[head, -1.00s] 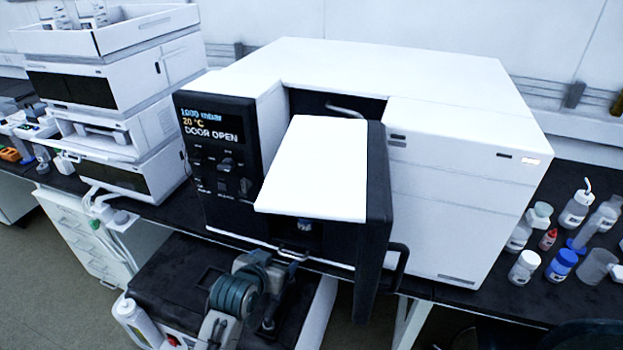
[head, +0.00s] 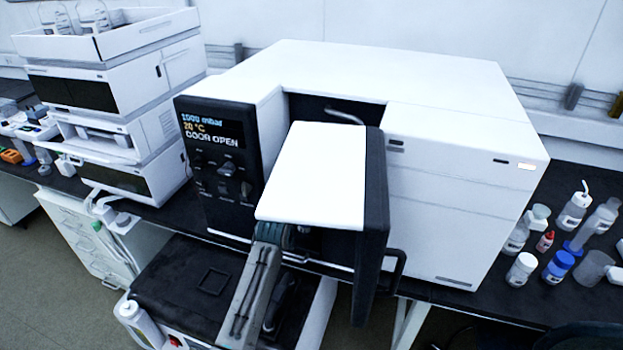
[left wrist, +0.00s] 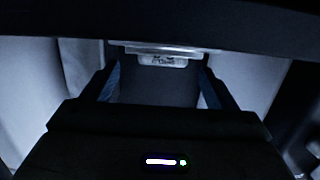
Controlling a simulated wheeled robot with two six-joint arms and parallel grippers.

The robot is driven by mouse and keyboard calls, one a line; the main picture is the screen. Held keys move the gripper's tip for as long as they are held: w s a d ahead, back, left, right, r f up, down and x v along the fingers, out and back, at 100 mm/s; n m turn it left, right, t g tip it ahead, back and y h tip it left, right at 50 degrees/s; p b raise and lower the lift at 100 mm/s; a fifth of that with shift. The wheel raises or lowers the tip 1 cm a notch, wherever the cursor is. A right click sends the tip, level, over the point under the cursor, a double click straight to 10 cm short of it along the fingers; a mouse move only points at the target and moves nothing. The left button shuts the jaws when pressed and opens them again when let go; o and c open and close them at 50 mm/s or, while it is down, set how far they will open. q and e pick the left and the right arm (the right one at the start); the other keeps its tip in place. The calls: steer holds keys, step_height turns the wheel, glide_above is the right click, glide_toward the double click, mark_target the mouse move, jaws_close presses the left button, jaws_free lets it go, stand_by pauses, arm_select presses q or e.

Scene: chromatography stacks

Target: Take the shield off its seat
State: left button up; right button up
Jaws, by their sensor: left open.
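A pale, translucent piece with a dark marking, which looks like the shield (left wrist: 163,59), shows in the left wrist view under a dark edge. My left gripper (left wrist: 158,88) is open, with one finger on each side below this piece. The fingers look empty, and I cannot tell whether they touch it. In the head view my left wrist reaches under the open door's white panel (head: 318,178), which hides my fingertips and the shield. The seat cannot be made out clearly. My right gripper is not in view.
The white instrument (head: 450,200) has its door open, with a dark door edge and handle (head: 398,275) right of my arm. Its control panel (head: 218,155) reads "DOOR OPEN". Several bottles, one a blue-capped bottle (head: 560,265), stand on the bench at right.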

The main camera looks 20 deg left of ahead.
arm_select(q)
steer(key=w+p, duration=0.1)
steer(key=w, duration=0.2)
steer(key=shift+w+a, duration=0.1)
steer(key=shift+w, duration=0.1)
steer(key=shift+w+f, duration=0.25)
steer(key=shift+w, duration=0.25)
steer(key=shift+r, duration=0.1)
steer(key=c, duration=1.2)
